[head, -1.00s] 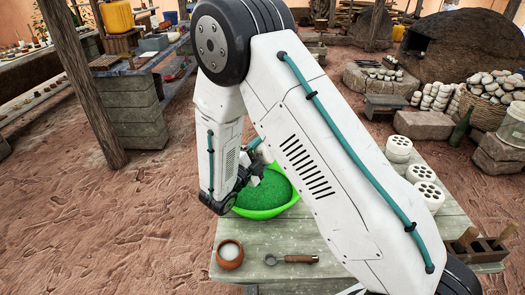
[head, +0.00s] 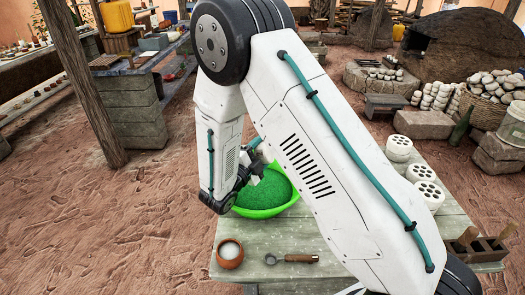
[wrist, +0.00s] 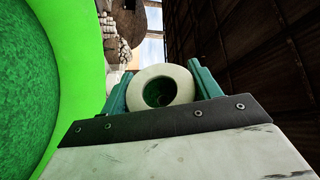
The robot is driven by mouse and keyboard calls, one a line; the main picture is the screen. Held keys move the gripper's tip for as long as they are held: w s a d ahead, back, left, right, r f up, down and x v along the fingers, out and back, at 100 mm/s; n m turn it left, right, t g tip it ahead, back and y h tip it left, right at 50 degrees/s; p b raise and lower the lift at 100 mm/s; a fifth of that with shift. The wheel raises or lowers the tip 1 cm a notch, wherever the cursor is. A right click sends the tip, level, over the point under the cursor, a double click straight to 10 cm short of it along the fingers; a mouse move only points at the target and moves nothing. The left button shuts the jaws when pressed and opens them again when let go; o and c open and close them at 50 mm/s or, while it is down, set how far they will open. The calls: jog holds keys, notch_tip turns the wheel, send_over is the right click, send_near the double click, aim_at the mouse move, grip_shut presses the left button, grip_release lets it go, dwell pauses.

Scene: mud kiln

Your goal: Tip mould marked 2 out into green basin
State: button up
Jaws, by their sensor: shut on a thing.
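The green basin (head: 268,193) stands on the pale table and holds a green grainy fill. My gripper (head: 256,166) is at the basin's back left rim, partly hidden by my arm. In the wrist view my gripper (wrist: 160,92) is shut on a pale round mould (wrist: 135,92) with a dark round opening. The opening faces the wrist camera, and its inside is too dark to read. The basin's bright rim (wrist: 88,70) and green fill lie to the left of the mould. No mark 2 can be read on the mould.
On the table (head: 240,265) stand a clay bowl (head: 230,252) with white content, a round tool with a wooden handle (head: 300,258), white pierced cylinders (head: 425,192) and a wooden rack (head: 478,247). A wooden post (head: 90,90) rises at left.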

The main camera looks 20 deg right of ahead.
aim_at(261, 144)
dwell(0.4)
jog(key=m, duration=0.2)
jog(key=r+m+g+y, duration=0.1)
jog(key=m, duration=0.2)
jog(key=shift+r+m+y, duration=0.1)
jog(key=shift+m+y, duration=0.2)
jog(key=shift+r+m+g+y, duration=0.1)
jog(key=shift+m+g+y, duration=0.3)
jog(key=shift+m, duration=0.6)
jog(key=m, duration=0.1)
jog(key=m+y, duration=0.1)
jog(key=shift+r+m, duration=0.3)
jog(key=shift+r, duration=0.05)
jog(key=m+y, duration=0.2)
jog(key=shift+r+m+t, duration=0.2)
jog(key=shift+m+t, duration=0.1)
jog(key=shift+m, duration=0.1)
jog(key=shift+r+m+y, duration=0.25)
jog(key=shift+m+y, duration=0.35)
jog(key=shift+m, duration=0.1)
jog(key=m+y, duration=0.1)
jog(key=m+t+y, duration=0.1)
jog(key=m, duration=0.1)
jog(key=shift+r+t, duration=0.3)
jog(key=shift+r, duration=0.05)
jog(key=shift+w, duration=0.1)
